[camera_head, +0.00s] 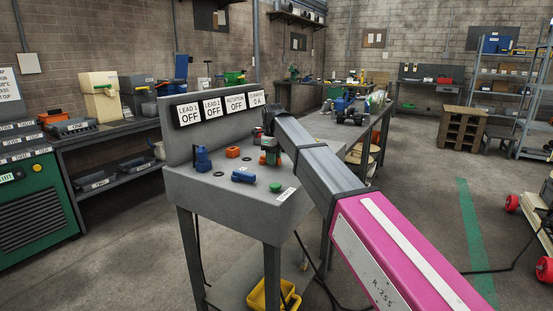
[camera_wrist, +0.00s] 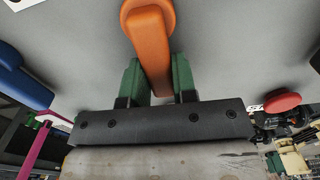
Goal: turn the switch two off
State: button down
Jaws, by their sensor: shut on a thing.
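My gripper (camera_wrist: 160,85) is shut on an orange switch handle (camera_wrist: 150,40), with one green finger on each side of it. The handle's round end rests at the grey panel. In the head view my gripper (camera_head: 270,155) is at the back right of the grey console (camera_head: 215,190); the arm partly hides the handle there. Another orange knob (camera_head: 232,152) sits to its left. Two blue handles, one upright (camera_head: 202,160) and one lying flat (camera_head: 243,176), are also on the console. Signs read LEAD 1 OFF (camera_head: 188,113), LEAD 2 OFF (camera_head: 212,109) and ROTATION OFF (camera_head: 236,105).
A fourth sign reads CURRENT 0 A (camera_head: 257,100). A green button (camera_head: 275,187) is at the console's front, and a red button (camera_wrist: 282,102) shows in the wrist view. A yellow bin (camera_head: 270,297) is below. Open floor lies to the right.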

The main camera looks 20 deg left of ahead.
jog(key=c, duration=0.9)
grip_release()
notch_tip(320, 180, up, 11)
jog(key=shift+f, duration=0.1)
jog(key=shift+s, duration=0.1)
